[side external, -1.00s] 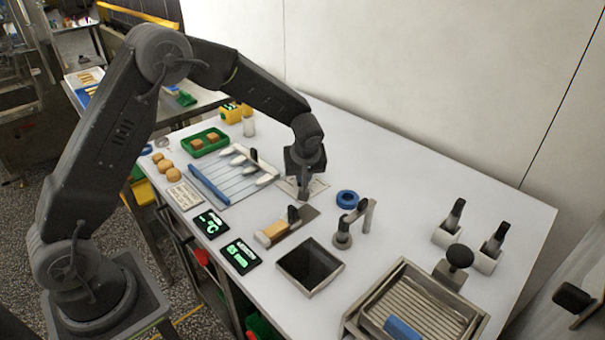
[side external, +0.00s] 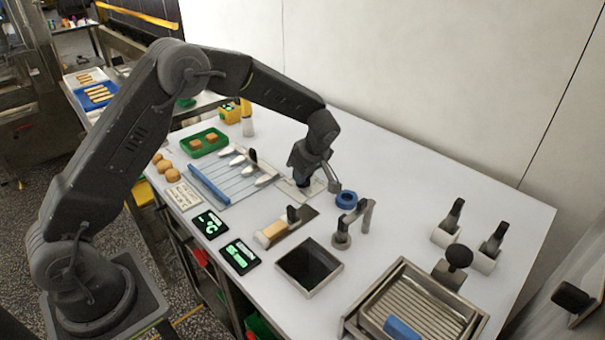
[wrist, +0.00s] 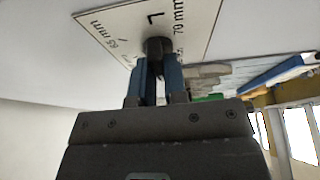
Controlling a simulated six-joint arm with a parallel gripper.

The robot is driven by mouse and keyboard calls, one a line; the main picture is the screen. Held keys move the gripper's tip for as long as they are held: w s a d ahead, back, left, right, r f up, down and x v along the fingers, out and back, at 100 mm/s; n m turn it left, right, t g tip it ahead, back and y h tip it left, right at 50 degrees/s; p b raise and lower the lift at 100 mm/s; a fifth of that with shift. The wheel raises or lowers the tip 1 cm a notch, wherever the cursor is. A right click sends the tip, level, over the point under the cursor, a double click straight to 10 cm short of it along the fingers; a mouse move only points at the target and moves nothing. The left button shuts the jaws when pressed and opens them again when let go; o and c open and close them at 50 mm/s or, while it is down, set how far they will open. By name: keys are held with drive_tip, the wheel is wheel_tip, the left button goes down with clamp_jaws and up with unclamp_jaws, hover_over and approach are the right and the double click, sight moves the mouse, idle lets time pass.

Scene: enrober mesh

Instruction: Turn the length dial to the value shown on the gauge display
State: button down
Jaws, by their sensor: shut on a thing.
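The length dial shows in the wrist view as a pale plate (wrist: 117,22) printed with marks, with "70 mm" and "85 mm" legible, and a dark round knob (wrist: 157,46). My gripper (wrist: 156,68) is shut on the knob, its blue-sided fingers on either side. In the side view my gripper (side external: 304,183) points down at the dial plate (side external: 286,187) and hides the knob. The gauge display (side external: 239,256) is a black panel with green characters, too blurred to read. A second black panel (side external: 210,223) shows a green "°C".
A blue ring (side external: 346,200) and a metal post with an arm (side external: 342,238) stand close to the right of my gripper. A square dark bin (side external: 309,267) and a metal tray (side external: 372,312) are nearer the front.

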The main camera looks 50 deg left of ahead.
idle(0.4)
drive_tip(key=c, duration=1.2)
unclamp_jaws()
drive_tip(key=shift+o, duration=0.2)
drive_tip(key=v, duration=1.4)
